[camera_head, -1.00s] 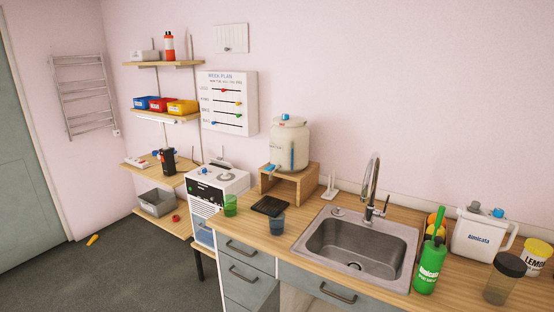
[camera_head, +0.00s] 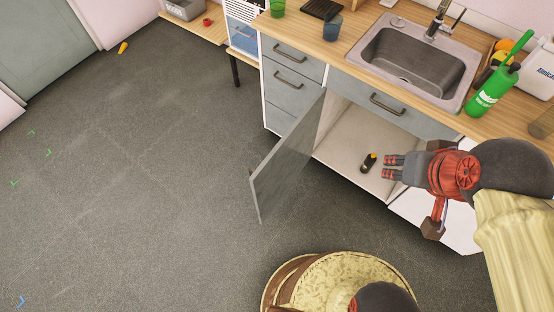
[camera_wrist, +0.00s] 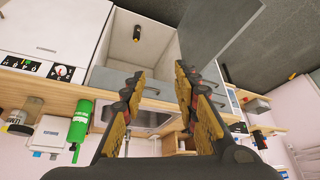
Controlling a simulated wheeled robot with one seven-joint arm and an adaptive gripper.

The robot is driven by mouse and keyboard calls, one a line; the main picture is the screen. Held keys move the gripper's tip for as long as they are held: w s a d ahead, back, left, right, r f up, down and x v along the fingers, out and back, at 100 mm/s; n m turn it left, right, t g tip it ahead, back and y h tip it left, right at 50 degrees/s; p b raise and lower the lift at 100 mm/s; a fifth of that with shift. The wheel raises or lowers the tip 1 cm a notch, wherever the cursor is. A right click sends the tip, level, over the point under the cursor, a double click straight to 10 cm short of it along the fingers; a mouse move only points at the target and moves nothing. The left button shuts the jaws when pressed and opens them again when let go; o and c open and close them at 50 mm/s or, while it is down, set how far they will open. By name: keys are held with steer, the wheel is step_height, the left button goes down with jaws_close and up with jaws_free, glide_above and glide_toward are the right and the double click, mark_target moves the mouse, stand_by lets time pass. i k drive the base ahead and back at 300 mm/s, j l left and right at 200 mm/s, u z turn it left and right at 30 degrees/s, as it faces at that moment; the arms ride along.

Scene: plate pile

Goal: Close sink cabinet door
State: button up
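The sink cabinet door (camera_head: 288,165) is a grey panel standing wide open. It is hinged at the left side of the cabinet opening and swung out over the floor. In the wrist view, which is turned over, the door (camera_wrist: 222,28) shows at the top right. The open sink cabinet (camera_head: 345,140) has a pale interior with a small dark bottle (camera_head: 368,162) on its floor. My gripper (camera_head: 388,166) is at the right part of the opening, to the right of the door and apart from it. Its fingers (camera_wrist: 160,70) are spread with nothing between them.
The sink (camera_head: 415,62) is set in the wooden counter (camera_head: 325,45) above the cabinet. A grey drawer unit (camera_head: 288,85) stands left of the door. A green bottle (camera_head: 495,90) stands right of the sink.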

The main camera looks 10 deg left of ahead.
mark_target(270, 181)
steer(key=j+z, duration=0.15)
steer(key=j, duration=0.4)
steer(key=j+z, duration=0.2)
steer(key=j, duration=0.3)
steer(key=k+j+z, duration=0.15)
steer(key=j, duration=0.35)
steer(key=j+z, duration=0.15)
steer(key=j, duration=0.4)
steer(key=k+j+z, duration=0.2)
steer(key=j, duration=0.25)
steer(key=i+l, duration=0.1)
steer(key=l, duration=0.35)
steer(key=u, duration=0.05)
